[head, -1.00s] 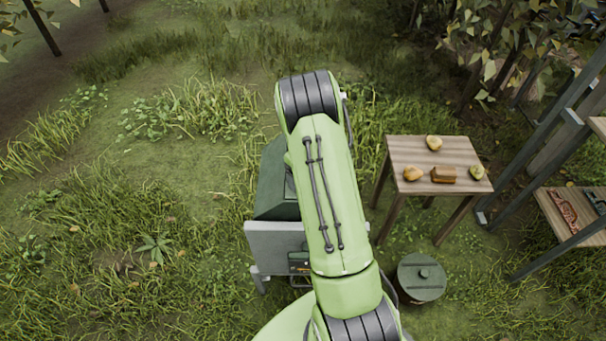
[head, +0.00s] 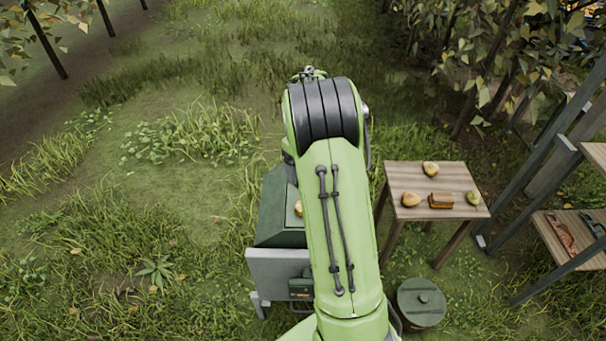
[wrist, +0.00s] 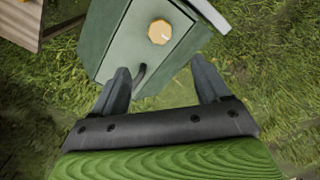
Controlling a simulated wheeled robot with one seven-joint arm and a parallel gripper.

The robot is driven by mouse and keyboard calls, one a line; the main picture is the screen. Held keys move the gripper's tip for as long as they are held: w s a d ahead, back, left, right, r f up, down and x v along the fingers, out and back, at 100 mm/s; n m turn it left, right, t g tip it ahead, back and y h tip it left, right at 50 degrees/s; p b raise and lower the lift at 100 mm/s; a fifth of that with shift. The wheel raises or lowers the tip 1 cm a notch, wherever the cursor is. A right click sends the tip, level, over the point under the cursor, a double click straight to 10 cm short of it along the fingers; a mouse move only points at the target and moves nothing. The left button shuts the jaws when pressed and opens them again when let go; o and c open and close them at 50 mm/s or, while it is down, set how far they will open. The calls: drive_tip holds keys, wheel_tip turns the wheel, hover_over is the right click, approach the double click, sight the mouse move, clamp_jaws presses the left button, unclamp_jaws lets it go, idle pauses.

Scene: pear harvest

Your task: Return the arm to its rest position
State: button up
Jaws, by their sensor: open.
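My green arm with black joint bands reaches up through the middle of the head view, its elbow raised. My gripper (wrist: 162,88) shows in the wrist view with its two grey fingers spread apart and nothing between them. Beyond the fingertips is a dark green box (wrist: 112,35) with a round yellow thing (wrist: 159,32) on its pale green face and a dark curved handle below. In the head view the green box (head: 272,215) is partly hidden behind my arm. My gripper is hidden there.
A wooden table (head: 445,178) at right holds pears (head: 411,199) and a small brown block (head: 440,201). A lidded round bin (head: 421,303) stands below it. A shelf frame (head: 540,205) is at far right. Open grass lies to the left.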

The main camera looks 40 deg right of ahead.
idle(0.4)
drive_tip(key=s+a+r+t, duration=0.3)
drive_tip(key=s+a+r, duration=0.4)
drive_tip(key=a+r, duration=0.55)
drive_tip(key=s+a+r+m+t, duration=0.1)
drive_tip(key=s+a, duration=0.2)
drive_tip(key=s, duration=0.5)
drive_tip(key=s+a+r+t+p, duration=0.1)
drive_tip(key=s+a, duration=0.3)
drive_tip(key=s, duration=0.4)
drive_tip(key=shift+a+r+m+t, duration=0.3)
drive_tip(key=shift+r+m, duration=0.1)
drive_tip(key=shift+r, duration=0.15)
drive_tip(key=shift+s, duration=0.1)
drive_tip(key=shift+c, duration=0.3)
